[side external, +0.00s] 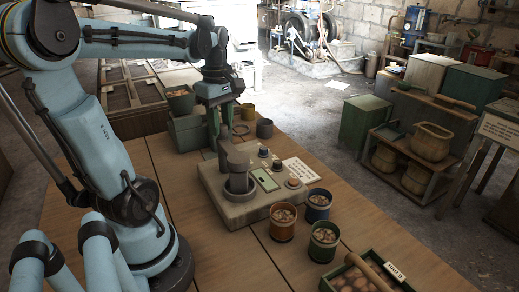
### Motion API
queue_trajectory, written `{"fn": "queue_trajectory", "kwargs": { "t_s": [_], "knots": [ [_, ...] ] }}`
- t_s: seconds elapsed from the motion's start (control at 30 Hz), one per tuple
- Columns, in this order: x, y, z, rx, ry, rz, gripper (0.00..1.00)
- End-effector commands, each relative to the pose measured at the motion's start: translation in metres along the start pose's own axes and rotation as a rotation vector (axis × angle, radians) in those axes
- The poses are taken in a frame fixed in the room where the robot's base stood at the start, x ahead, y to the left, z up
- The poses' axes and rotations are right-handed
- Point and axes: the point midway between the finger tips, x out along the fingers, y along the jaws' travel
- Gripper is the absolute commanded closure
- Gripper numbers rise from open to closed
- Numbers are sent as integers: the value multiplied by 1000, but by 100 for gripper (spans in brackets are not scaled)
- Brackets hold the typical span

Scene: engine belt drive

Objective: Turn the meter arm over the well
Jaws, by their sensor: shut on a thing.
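The meter (262,205) is a beige block on the wooden table, with a small green display, several dark knobs and a round grey well (240,185) on its left part. The meter arm (238,160) is grey, with a thick cylindrical head that appears above the well in this view; whether it is exactly centred over it I cannot tell. My gripper (221,138) points down at the back left of the meter, its green fingers around the upright grey part of the arm. The fingers partly hide the place of contact.
Blue, orange and green cups (283,222) of brown pieces stand right of the meter. A green tray (335,284) with a roller is at the front right. A white card (300,170) lies beside the meter. A green box (186,133) and small rings are behind.

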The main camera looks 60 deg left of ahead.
Motion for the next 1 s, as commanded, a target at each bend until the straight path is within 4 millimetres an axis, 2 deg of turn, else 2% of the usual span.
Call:
{"fn": "queue_trajectory", "kwargs": {
  "t_s": [0.13, 0.17, 0.3, 0.33, 0.73, 0.87, 1.0],
  "knots": [
    [0, 0, 0, -4, -1, 0, 100],
    [0, 0, 0, -4, -1, 0, 66],
    [0, 0, 0, -3, -1, 0, 45],
    [0, 0, 0, -3, -1, 0, 42],
    [-6, 0, 0, -1, 0, 0, 42],
    [-20, 0, 0, -1, 0, 0, 42],
    [-42, 0, 0, -1, 0, 0, 42]
  ]
}}
